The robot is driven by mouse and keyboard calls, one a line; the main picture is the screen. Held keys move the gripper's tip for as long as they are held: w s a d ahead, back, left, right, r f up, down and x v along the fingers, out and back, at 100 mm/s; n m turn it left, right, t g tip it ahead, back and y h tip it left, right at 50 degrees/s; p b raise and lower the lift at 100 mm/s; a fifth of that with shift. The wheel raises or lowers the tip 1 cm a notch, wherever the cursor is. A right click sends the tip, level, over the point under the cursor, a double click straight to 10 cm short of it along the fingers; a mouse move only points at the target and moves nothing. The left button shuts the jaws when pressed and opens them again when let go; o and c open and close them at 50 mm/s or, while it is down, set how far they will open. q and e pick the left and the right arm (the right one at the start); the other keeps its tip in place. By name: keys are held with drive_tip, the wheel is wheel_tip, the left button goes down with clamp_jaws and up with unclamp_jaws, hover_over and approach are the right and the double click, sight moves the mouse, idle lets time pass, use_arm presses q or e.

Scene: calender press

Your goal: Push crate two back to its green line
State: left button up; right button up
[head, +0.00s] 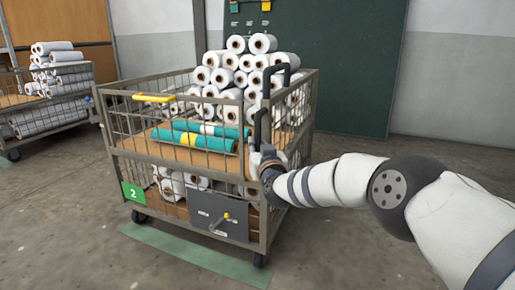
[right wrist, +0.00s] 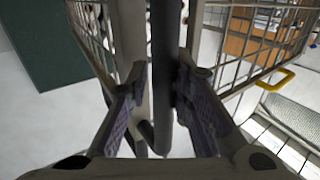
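Crate two (head: 119,151) is a wire-mesh cart on casters with a green "2" label (head: 133,192). A green line (head: 195,253) lies on the floor along its front lower side, close by the front casters. A black upright handle (head: 264,122) stands at the crate's near right corner. My right gripper (head: 262,158) is at this handle. My left gripper is not in view.
The crate holds white rolls (head: 238,62) and teal rolls (head: 195,138), with a yellow handle (head: 153,98) on its rim. A second cart (head: 45,120) stands at the left. A dark green board (head: 345,85) is on the wall behind. The floor at front left is clear.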

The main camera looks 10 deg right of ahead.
drive_tip(key=shift+o, duration=0.8)
drive_tip(key=shift+d, duration=0.2)
drive_tip(key=shift+a, duration=0.1)
drive_tip(key=shift+s, duration=0.15)
drive_tip(key=s, duration=1.1)
drive_tip(key=shift+s+a, duration=0.25)
drive_tip(key=shift+s, duration=0.05)
drive_tip(key=shift+f, duration=0.1)
